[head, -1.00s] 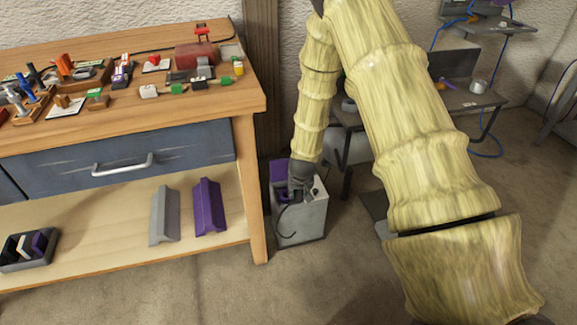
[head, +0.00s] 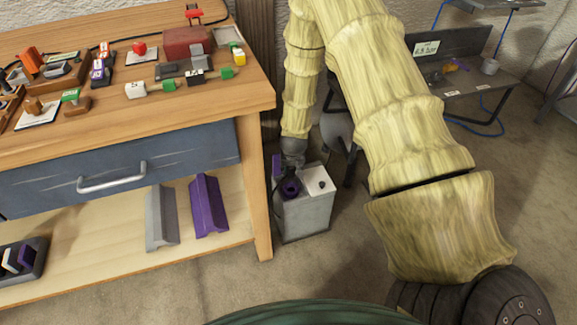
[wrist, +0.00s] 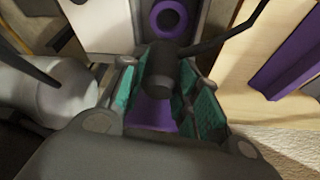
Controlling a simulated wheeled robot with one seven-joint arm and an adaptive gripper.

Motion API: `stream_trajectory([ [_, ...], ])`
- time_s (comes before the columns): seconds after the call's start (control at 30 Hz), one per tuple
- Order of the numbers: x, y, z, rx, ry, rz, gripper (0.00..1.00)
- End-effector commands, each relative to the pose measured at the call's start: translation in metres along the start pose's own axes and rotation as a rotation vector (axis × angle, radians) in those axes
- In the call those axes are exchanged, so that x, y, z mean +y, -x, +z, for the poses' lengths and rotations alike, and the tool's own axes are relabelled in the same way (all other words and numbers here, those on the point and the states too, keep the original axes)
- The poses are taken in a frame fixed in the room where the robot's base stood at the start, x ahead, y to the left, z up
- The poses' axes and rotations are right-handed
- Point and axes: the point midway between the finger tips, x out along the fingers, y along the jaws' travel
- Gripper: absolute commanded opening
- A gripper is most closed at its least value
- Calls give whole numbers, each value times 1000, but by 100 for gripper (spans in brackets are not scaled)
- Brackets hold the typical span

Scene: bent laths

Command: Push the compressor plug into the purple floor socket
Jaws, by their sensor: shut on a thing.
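My gripper (head: 292,160) is behind and above the purple socket. In the wrist view my gripper (wrist: 160,85) has its teal-padded fingers around the dark compressor plug (wrist: 159,72), whose black cable (wrist: 225,38) runs to the upper right. The purple ring of the socket (wrist: 168,18) lies beyond the plug, apart from it in the picture. The plug's front end is hidden.
The wooden bench (head: 262,195) stands close on the left. Its lower shelf holds a grey bracket (head: 160,220) and a purple bracket (head: 208,207). A dark desk (head: 455,85) stands behind at the right. Floor in front of the box is clear.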

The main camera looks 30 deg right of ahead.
Motion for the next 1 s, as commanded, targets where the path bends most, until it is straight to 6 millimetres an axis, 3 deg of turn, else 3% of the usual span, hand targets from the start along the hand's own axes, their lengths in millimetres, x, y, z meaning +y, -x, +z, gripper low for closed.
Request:
stream_trajectory([
  [0.5, -2, -39, 16, -1, 4, -1, 4],
  [1.0, -3, -52, 22, 0, 4, -2, 4],
])
